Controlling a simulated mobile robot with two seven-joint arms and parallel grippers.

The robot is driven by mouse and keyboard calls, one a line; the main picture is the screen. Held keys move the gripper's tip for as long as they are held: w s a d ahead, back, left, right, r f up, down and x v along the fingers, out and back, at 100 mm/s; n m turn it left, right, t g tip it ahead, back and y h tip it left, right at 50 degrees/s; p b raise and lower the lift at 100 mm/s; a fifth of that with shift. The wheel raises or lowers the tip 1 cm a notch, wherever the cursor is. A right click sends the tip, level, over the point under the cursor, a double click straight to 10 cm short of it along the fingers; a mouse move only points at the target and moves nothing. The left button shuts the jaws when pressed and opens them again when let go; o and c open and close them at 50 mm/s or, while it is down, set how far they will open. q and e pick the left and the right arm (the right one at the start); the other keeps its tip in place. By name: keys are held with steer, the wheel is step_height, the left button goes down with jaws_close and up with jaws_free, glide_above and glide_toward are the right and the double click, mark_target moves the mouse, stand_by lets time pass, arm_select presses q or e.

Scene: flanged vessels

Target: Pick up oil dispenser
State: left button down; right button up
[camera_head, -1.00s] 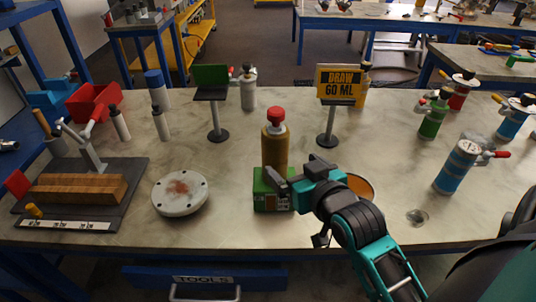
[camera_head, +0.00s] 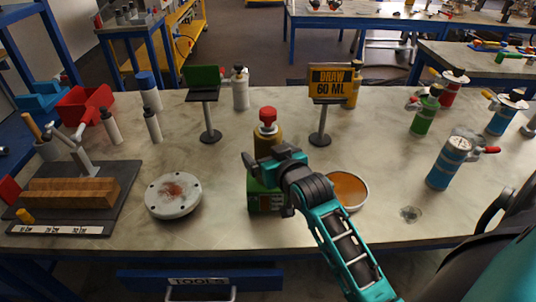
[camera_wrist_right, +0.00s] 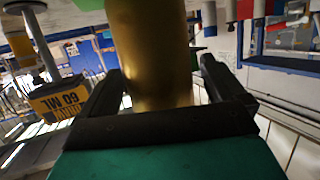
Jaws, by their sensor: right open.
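The oil dispenser appears to be the gold cylinder with a red cap (camera_head: 267,137), upright on the workbench near the middle. Its lower part is hidden behind my right gripper and the green box in the head view. My right gripper (camera_head: 266,162) is open at the near side of the cylinder, above the green box. In the right wrist view the gold cylinder (camera_wrist_right: 150,50) stands between the two dark fingers of the right gripper (camera_wrist_right: 160,85). A gap shows at the right finger; contact at the left cannot be told. My left gripper is not in view.
The green box (camera_head: 258,195) stands just below the gripper. A dish of amber liquid (camera_head: 350,188) is right of it, a white flanged disc (camera_head: 173,195) left. The "DRAW 60 ML" sign (camera_head: 331,82) stands behind.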

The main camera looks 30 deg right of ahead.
steer(key=shift+c, duration=0.3)
steer(key=c, duration=1.2)
steer(key=shift+r, duration=0.1)
steer(key=shift+c, duration=0.4)
